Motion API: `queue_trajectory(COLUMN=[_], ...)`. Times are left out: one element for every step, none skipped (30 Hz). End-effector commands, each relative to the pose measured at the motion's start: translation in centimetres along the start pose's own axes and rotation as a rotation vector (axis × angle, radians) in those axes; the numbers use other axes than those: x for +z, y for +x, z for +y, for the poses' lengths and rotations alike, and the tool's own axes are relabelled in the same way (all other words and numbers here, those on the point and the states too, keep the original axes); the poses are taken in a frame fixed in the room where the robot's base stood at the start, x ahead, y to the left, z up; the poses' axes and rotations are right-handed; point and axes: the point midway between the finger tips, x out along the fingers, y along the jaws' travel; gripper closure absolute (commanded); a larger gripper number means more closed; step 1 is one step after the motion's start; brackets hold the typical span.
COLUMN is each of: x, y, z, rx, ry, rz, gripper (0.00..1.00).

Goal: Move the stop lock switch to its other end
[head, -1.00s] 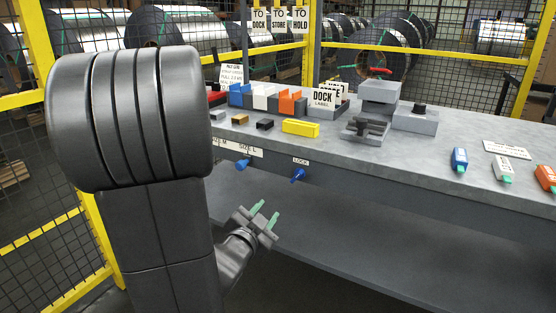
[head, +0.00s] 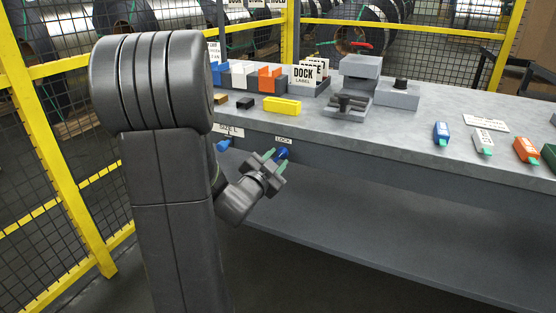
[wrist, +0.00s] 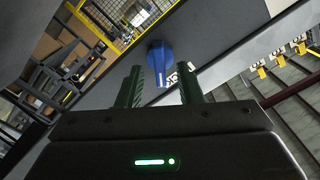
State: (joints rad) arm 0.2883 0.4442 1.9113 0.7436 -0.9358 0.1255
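The stop lock switch is a blue knob (head: 282,152) on the front face of the bench, just under a white label reading LOCK (head: 284,140). In the wrist view the blue knob (wrist: 160,60) shows ahead of the fingers, with its pointer toward the bottom of that picture. My gripper (head: 275,158) is open, its two green fingers close in front of the knob. In the wrist view my gripper (wrist: 163,85) has the knob between and beyond its fingertips, with nothing held. I cannot tell whether a finger touches the knob.
A second blue knob (head: 223,145) sits left on the bench front, under a SIZE label. A lower shelf (head: 370,230) runs below.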

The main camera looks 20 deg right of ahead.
Motion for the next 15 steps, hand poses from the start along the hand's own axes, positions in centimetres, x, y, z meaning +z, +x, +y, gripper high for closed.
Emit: queue_trajectory(x=[0.0,0.0,0.0,0.0,0.0,0.0,0.0,0.0,0.0,0.0,0.0,0.0,0.0,0.0,0.0], y=[0.6,0.8,1.1,1.3,1.4,1.5,1.6,1.6,1.7,1.7,1.7,1.6,1.6,1.6,1.6], z=[0.1,0.1,0.0,0.0,0.0,0.0,0.0,0.0,0.0,0.0,0.0,0.0,0.0,0.0,0.0], rx=[0.002,0.001,0.0,0.0,0.0,0.0,0.0,0.0,0.0,0.0,0.0,0.0,0.0,0.0,0.0], ry=[0.0,0.0,0.0,0.0,-0.001,-0.001,-0.001,-0.001,-0.001,-0.001,-0.001,-0.001,-0.001,-0.001,-0.001], rz=[0.001,0.001,0.001,0.001,0.0,0.0,0.0,-0.001,-0.001,-0.001,-0.001,-0.001,-0.001,-0.001,-0.001], gripper=[0.67,0.67,0.67,0.67,0.67,0.67,0.67,0.67,0.67,0.67,0.67,0.67,0.67,0.67,0.73])
